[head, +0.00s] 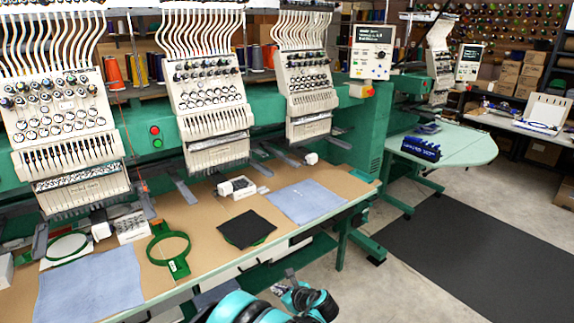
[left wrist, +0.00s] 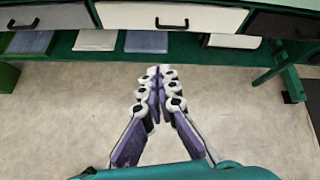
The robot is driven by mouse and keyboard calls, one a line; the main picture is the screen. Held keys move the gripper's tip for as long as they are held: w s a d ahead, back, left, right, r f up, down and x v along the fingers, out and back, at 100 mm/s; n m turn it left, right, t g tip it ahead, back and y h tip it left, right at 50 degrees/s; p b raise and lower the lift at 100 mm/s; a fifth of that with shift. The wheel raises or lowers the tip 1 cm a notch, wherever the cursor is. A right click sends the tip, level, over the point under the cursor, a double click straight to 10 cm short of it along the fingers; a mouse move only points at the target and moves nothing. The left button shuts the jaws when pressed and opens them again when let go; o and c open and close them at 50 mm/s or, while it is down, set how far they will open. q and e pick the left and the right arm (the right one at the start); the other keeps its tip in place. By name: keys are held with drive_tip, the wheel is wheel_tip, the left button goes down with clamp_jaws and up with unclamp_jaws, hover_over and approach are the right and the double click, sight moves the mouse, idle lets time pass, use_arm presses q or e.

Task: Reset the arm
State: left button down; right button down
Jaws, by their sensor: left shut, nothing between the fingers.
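My left gripper (left wrist: 160,80) reaches forward in the left wrist view, its two purple-and-white fingers closed together at the tips with nothing between them. It points over bare floor, below and in front of a green table frame with drawers. In the head view the left gripper (head: 287,277) is small and low at the bottom middle, next to my teal and black arm. It is in front of the sewing table's edge and apart from the things on the table. My right gripper does not show in either view.
The embroidery machine table (head: 215,216) carries a green hoop (head: 180,267), a black square (head: 248,228) and blue cloths (head: 307,201). A second green-topped table (head: 450,146) stands at right. A dark floor mat (head: 470,240) lies clear. Drawers (left wrist: 172,18) front the left wrist view.

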use_arm(q)
drive_tip(key=s+a+r+n+g+h, duration=0.2)
drive_tip(key=s+a+r+n+h, duration=0.1)
drive_tip(key=s+a+r+n, duration=0.9)
drive_tip(key=s+a+r+n+h, duration=0.1)
drive_tip(key=s+n, duration=0.6)
drive_tip(key=s, duration=0.2)
drive_tip(key=s+a+r+n+h, duration=0.2)
drive_tip(key=s+n, duration=0.4)
drive_tip(key=s, duration=0.2)
drive_tip(key=shift+s+n, duration=0.4)
